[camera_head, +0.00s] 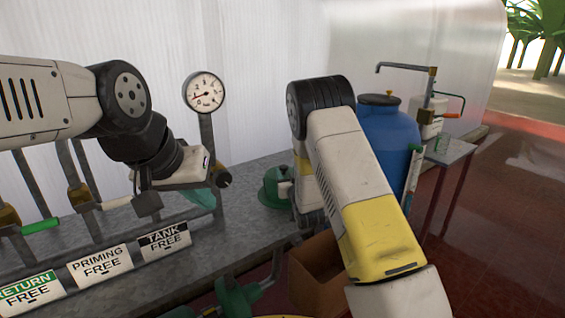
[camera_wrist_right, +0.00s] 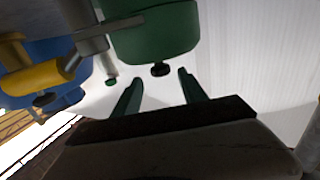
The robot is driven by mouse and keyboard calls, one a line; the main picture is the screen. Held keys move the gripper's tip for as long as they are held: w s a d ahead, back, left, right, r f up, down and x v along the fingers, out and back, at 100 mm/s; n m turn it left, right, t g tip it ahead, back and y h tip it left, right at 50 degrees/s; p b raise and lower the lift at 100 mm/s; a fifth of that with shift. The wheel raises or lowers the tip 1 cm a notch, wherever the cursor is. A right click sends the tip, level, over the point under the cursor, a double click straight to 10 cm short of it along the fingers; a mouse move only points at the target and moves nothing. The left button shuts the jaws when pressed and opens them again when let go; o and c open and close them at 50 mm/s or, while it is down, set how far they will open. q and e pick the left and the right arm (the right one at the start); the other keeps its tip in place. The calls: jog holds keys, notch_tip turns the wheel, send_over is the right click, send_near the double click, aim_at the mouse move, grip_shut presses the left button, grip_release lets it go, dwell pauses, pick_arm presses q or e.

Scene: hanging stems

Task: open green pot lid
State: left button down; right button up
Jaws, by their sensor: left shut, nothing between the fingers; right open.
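The green pot (camera_head: 277,187) stands on the grey bench in the head view, partly hidden behind my right arm. In the right wrist view the green pot (camera_wrist_right: 152,35) is at the top, with a small black knob (camera_wrist_right: 160,69) at its lower edge. My right gripper (camera_wrist_right: 160,77) is open, its two dark green fingers pointing at the pot with the knob in the gap between them. In the head view this gripper is hidden by my arm. My left gripper (camera_head: 203,195) is shut and empty over the pipework at the left.
A pressure gauge (camera_head: 204,92) rises on a pipe beside my left gripper. Labelled plates (camera_head: 98,263) line the bench front. A blue tank (camera_head: 389,135) stands behind my right arm, and a brown box (camera_head: 313,272) below it. Red floor (camera_head: 500,225) is open at right.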

jog(key=shift+x, duration=3.95)
jog(key=shift+a, duration=0.1)
jog(key=shift+s, duration=0.1)
grip_shut()
